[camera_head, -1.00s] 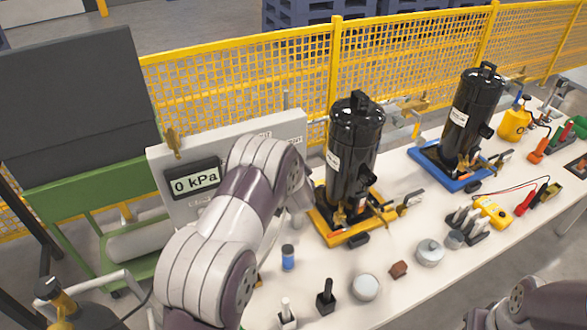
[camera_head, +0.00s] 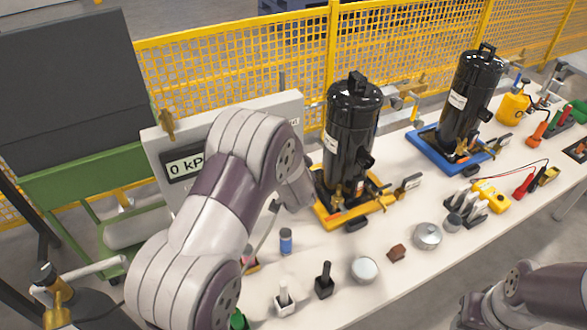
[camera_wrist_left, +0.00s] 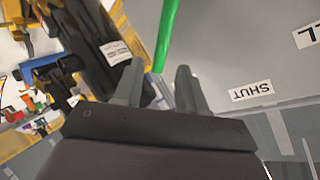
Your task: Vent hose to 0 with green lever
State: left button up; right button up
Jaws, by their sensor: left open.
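The green lever (camera_wrist_left: 168,32) shows in the left wrist view as a green bar against the grey panel (camera_wrist_left: 225,45). Its lower end reaches down near the gap between my left fingertips. My left gripper (camera_wrist_left: 159,70) is open, with nothing held; I cannot tell whether a finger touches the lever. A SHUT label (camera_wrist_left: 251,91) lies to the right of the fingers. In the head view my left arm hides the lever and part of the panel (camera_head: 285,103). The gauge display (camera_head: 183,166) reads 0, its unit partly covered. The hose cannot be made out clearly.
A black compressor (camera_head: 350,125) on a yellow base stands close right of my left wrist; another (camera_head: 470,95) stands on a blue base. A blue-capped vial (camera_head: 286,241), a round tin (camera_head: 365,270) and small fittings lie on the bench front. A yellow mesh fence (camera_head: 230,75) runs behind.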

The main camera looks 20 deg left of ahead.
pick_arm(q)
jog(key=v, duration=0.5)
jog(key=shift+s+d+r, duration=0.1)
jog(key=shift+s, duration=0.1)
jog(key=s+d+f+n+g+h, duration=0.3)
jog(key=s+d+f+g+h, duration=0.4)
jog(key=s, duration=0.4)
jog(key=s+r+g+y, duration=0.1)
jog(key=s+r+g, duration=0.2)
jog(key=s, duration=0.9)
jog(key=shift+r, duration=0.75)
